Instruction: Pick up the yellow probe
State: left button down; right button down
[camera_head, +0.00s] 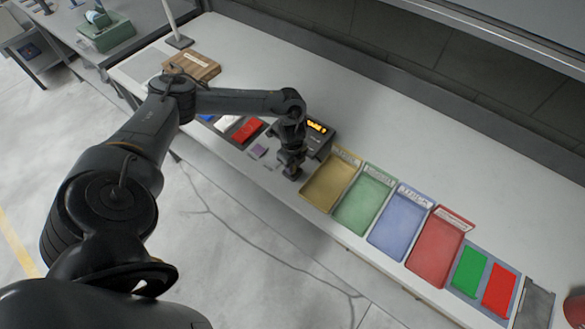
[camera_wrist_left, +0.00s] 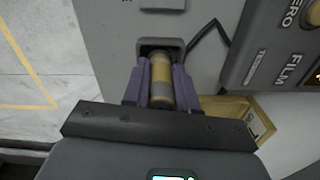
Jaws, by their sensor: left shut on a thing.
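The yellow probe (camera_wrist_left: 161,80) is a short cylinder with a yellow band and grey ends. In the left wrist view it lies between the two purple fingers of my left gripper (camera_wrist_left: 160,90), which is shut on it. The probe's far end is at a dark grey holder (camera_wrist_left: 160,44); I cannot tell if it is still seated there. In the head view my left gripper (camera_head: 292,172) points down at the bench, just in front of the dark meter (camera_head: 320,139) with an orange display. The probe is hidden there. My right gripper is not in view.
The meter also shows in the left wrist view (camera_wrist_left: 268,45), with a black cable (camera_wrist_left: 207,37) beside it. A yellow tray (camera_head: 329,184) stands close right of the gripper, then green, blue and red trays.

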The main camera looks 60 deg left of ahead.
pick_arm(q)
jog(key=shift+r, duration=0.15)
jog(key=shift+r, duration=0.6)
notch_tip(320, 180, up, 2)
jog(key=shift+r, duration=0.2)
jog(key=d+r+p, duration=0.2)
jog(key=d+r, duration=0.1)
jog(key=d, duration=0.3)
jog(key=w+d+r+p, duration=0.1)
jog(key=d+r+p, duration=0.1)
jog(key=d+r, duration=0.2)
jog(key=shift+d, duration=0.85)
jog(key=shift+w, duration=0.1)
jog(key=c, duration=1.4)
grip_release()
grip_shut()
